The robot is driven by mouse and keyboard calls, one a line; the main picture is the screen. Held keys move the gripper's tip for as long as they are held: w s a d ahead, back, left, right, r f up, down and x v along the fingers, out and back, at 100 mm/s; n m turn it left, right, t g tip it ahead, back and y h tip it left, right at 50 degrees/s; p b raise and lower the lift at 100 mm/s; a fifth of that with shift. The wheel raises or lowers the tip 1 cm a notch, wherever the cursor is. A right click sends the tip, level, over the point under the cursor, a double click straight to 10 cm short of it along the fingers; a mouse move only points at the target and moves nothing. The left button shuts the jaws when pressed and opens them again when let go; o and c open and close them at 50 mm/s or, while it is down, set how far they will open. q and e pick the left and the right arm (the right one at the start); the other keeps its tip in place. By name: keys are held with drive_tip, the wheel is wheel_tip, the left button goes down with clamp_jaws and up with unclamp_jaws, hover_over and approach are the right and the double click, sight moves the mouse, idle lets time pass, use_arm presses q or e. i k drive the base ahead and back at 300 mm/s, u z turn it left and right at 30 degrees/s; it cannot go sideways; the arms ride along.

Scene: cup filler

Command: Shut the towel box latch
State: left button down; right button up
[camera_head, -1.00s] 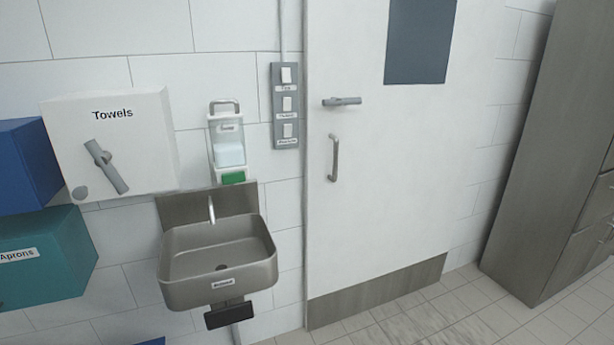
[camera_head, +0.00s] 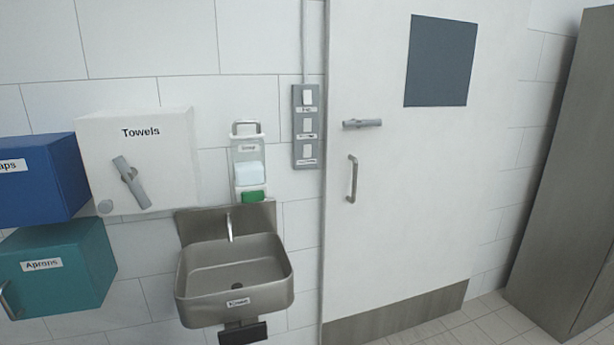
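The white towel box (camera_head: 170,140), labelled "Towels", hangs on the tiled wall at the left of the head view. Its grey latch handle (camera_head: 131,182) sits on the front face and is tilted, its top leaning left. Whether the latch is engaged cannot be told from here. Neither of my grippers is in view.
A blue box (camera_head: 40,190) and a teal "Aprons" box (camera_head: 60,265) hang left of and below the towel box. A sink (camera_head: 235,290), soap dispenser (camera_head: 248,165) and switch panel (camera_head: 306,125) are to its right, then a white door (camera_head: 420,200) and a tall cabinet (camera_head: 560,190).

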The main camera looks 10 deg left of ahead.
sight(129, 175)
drive_tip(key=u, duration=1.4)
drive_tip(key=k, duration=0.65)
drive_tip(key=u, duration=0.45)
drive_tip(key=i, duration=0.85)
drive_tip(key=u, duration=0.5)
drive_tip(key=i, duration=0.7)
drive_tip(key=z, duration=0.1)
